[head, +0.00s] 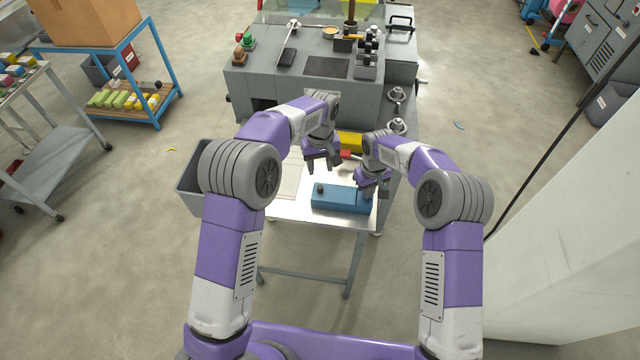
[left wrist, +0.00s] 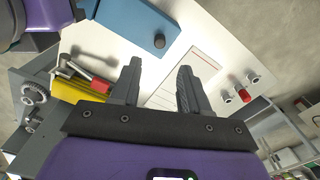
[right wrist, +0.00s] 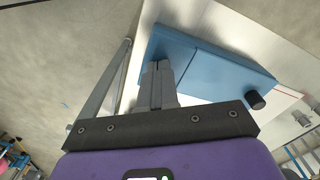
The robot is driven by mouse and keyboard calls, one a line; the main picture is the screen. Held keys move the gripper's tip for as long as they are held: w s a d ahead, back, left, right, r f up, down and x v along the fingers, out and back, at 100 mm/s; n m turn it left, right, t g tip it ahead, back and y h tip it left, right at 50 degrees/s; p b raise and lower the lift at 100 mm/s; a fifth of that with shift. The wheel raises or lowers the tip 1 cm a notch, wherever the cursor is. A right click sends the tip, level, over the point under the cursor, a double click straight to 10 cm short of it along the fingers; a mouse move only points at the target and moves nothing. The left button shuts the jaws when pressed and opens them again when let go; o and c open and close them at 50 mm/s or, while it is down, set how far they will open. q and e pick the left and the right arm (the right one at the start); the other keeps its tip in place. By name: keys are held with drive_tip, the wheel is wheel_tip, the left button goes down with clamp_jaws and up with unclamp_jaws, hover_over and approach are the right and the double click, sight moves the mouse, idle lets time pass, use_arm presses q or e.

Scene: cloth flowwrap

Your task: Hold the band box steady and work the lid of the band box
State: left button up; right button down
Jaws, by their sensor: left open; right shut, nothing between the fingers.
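The band box is a long blue box (head: 338,199) on the white table, with a dark knob (head: 320,188) near its left end. In the right wrist view a seam crosses its blue top (right wrist: 225,72), and the knob (right wrist: 254,100) is at the far end. The lid looks closed. My left gripper (head: 322,167) is open and empty above the table, behind the knob end; the box (left wrist: 130,22) is beyond its fingers (left wrist: 158,68). My right gripper (head: 370,193) is shut and empty at the box's right end. Whether its fingertips (right wrist: 157,66) touch the box, I cannot tell.
A lined sheet (left wrist: 188,72) lies on the table (head: 290,208). A yellow bin (left wrist: 76,94) and a red-handled tool (left wrist: 101,86) are near the back. Small cylinders (left wrist: 226,97) stand near the sheet. A grey machine (head: 300,78) is behind the table, and a grey bin (head: 188,186) is left of it.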

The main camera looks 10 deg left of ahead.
sight(320, 187)
use_arm(q)
wheel_tip(320, 187, down, 10)
drive_tip(key=shift+r, duration=0.15)
idle(0.3)
clamp_jaws()
